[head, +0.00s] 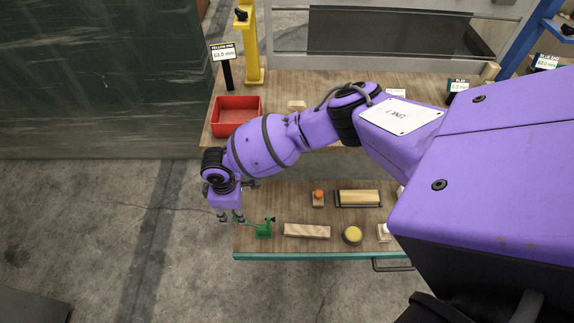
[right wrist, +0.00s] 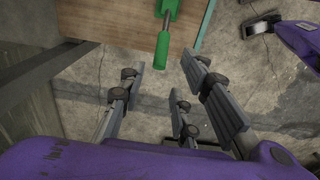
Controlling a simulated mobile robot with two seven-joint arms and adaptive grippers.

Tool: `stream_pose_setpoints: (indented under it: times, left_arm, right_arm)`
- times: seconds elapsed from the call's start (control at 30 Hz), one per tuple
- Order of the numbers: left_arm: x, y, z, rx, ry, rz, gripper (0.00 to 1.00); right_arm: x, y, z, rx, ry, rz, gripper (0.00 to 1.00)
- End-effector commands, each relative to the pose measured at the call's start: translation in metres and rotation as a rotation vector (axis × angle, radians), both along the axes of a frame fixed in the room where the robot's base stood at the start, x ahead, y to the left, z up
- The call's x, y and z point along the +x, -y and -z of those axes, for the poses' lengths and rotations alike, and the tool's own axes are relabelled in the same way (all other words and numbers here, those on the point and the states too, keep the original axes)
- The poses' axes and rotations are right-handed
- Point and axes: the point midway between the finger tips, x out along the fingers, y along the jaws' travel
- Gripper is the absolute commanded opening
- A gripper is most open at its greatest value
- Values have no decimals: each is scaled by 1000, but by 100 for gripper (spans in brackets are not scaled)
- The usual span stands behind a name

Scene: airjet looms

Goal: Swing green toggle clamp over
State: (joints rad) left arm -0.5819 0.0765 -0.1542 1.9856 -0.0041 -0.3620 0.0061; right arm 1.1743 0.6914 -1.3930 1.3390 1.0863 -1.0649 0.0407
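The green toggle clamp (head: 264,230) sits near the left front corner of the low wooden table in the head view. Its green arm points left, toward and over the table's left edge. In the right wrist view the clamp's green handle (right wrist: 162,46) points toward my fingers, with the clamp's body cut off by the top edge. My right gripper (head: 231,218) is just left of the clamp body, beside the end of the handle. In the right wrist view its fingers (right wrist: 165,72) are spread apart, with nothing between the pads. My left gripper is not in view.
A wooden block (head: 307,231), a yellow round knob (head: 352,235) and an orange-topped piece (head: 318,197) stand right of the clamp. A red bin (head: 237,114) sits on the higher bench behind. Concrete floor (head: 150,240) lies open on the left.

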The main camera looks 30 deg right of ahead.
Motion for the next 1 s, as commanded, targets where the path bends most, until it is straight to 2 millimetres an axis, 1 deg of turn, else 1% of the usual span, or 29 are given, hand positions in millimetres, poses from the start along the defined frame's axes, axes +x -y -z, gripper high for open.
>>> stream_pose_setpoints:
  times: [0.03,0.3,0.4,0.5,0.77,1.0]
  left_arm:
    - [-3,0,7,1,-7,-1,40]
    - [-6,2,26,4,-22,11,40]
    - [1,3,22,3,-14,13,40]
    - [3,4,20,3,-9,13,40]
    - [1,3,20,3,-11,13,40]
    - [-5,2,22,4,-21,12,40]
  right_arm:
    - [0,-1,11,0,-2,-2,30]
    - [0,-1,43,1,-1,-3,30]
    - [2,-1,37,2,5,-2,30]
    - [3,-1,37,2,5,-1,30]
    - [1,0,40,0,2,-2,30]
    - [1,-1,40,1,2,-2,0]
